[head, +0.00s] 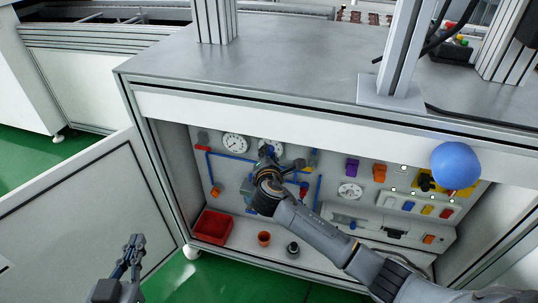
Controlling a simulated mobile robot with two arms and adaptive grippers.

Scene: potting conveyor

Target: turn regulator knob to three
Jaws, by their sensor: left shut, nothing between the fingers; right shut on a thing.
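The regulator knob is mostly hidden behind my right gripper (268,156), on the back panel (333,162) inside the open cabinet. My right gripper reaches in from the right and is shut on the knob, beside a round gauge (273,145) that it partly covers. The knob's markings and setting cannot be read. My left gripper (135,244) is shut and empty, in front of the open cabinet door at the lower left, apart from the panel.
A second gauge (235,146) and blue pipes (235,156) lie left of my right gripper. A red bin (212,227), an orange cup (264,239) and a dark cylinder (292,250) stand on the cabinet floor. A blue ball (455,166) is at the right. The open door (80,215) bounds the left.

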